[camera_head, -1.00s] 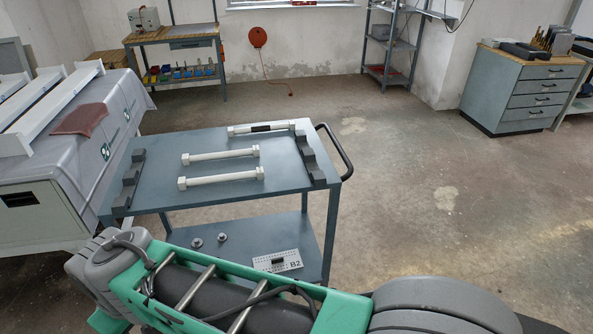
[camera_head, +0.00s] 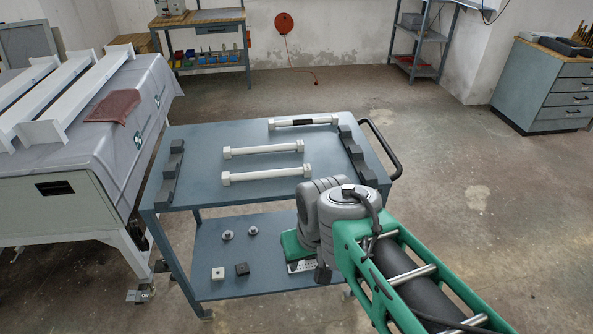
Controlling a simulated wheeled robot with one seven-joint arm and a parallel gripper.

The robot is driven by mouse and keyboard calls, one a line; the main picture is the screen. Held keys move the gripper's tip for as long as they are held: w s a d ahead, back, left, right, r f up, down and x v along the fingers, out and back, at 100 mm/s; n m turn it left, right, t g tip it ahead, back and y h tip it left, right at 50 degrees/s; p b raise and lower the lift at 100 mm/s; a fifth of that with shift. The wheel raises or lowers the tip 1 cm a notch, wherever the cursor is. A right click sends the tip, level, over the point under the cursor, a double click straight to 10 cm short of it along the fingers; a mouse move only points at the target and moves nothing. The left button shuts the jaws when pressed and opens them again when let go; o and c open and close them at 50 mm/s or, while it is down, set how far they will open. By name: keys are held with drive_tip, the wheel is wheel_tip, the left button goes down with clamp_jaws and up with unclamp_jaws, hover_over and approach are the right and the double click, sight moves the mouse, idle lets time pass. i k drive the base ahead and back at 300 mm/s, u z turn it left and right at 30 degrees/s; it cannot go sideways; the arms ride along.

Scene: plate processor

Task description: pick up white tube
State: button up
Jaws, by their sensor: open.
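Two plain white tubes with wider ends lie parallel on the cart's blue-grey top (camera_head: 210,195): a middle white tube (camera_head: 263,149) and a nearer white tube (camera_head: 265,174). A third white tube (camera_head: 303,121), with a black band around its middle, lies near the far edge. All three lie roughly left to right. My green and grey arm reaches in from the lower right, its grey joint in front of the cart's near right corner. My gripper is not visible, so its place relative to the tubes cannot be told.
Dark notched racks stand at the top's left (camera_head: 172,172) and right (camera_head: 357,154). A black handle (camera_head: 384,150) sticks out at the right. Small parts lie on the lower shelf (camera_head: 212,258). A covered table with white beams (camera_head: 75,100) stands left. Floor at right is clear.

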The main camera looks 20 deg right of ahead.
sight(306, 169)
drive_tip(key=z, duration=0.5)
drive_tip(key=k, duration=0.6)
drive_tip(key=u, duration=0.35)
drive_tip(key=i, duration=1.15)
drive_tip(key=u, duration=1.65)
drive_tip(key=i, duration=0.3)
drive_tip(key=u, duration=0.3)
